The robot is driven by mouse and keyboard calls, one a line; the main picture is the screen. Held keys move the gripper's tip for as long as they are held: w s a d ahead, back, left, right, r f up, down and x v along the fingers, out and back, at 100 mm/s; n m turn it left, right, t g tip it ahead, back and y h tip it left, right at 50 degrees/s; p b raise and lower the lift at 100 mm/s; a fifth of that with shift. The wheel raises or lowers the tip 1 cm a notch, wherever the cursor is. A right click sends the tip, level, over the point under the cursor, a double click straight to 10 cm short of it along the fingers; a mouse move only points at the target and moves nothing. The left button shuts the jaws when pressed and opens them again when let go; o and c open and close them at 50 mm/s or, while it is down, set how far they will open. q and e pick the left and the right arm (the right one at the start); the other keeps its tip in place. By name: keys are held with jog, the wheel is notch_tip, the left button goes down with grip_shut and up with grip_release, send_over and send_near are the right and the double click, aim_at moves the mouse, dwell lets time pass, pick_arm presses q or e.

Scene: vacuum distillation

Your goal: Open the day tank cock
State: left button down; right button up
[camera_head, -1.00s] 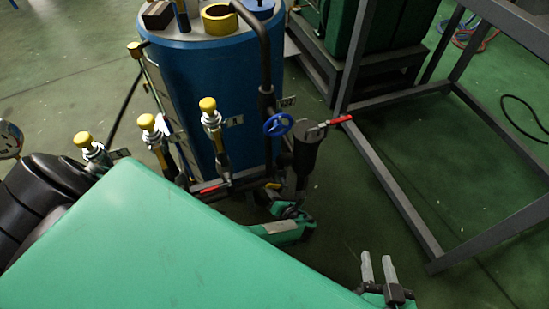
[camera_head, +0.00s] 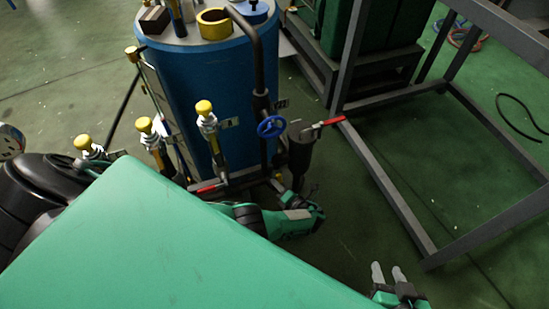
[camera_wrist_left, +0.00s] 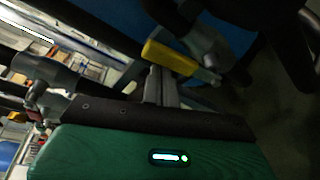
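The blue day tank (camera_head: 205,85) stands upright at the back centre of the head view. A yellow lever handle (camera_wrist_left: 170,57), on a grey metal fitting, lies just beyond my left fingertips in the left wrist view. My left gripper (camera_head: 314,192) is low beside the pipework at the tank's right front; it also shows in the wrist view (camera_wrist_left: 161,75). Its fingers look close together at the handle, but their gap and any contact are unclear. My right gripper (camera_head: 388,268) is at the lower right, its fingers apart and empty.
A blue handwheel (camera_head: 271,126) and a red lever (camera_head: 334,121) sit on pipework right of the tank. Another red lever (camera_head: 208,188) is low in front. Several yellow-capped valves (camera_head: 204,108) stand nearby. A grey metal frame (camera_head: 395,200) bounds the right side.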

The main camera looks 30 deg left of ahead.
pick_arm(q)
jog(key=shift+w+d+r, duration=0.1)
jog(key=shift+w+d, duration=0.1)
jog(key=shift+w, duration=0.05)
dwell(0.4)
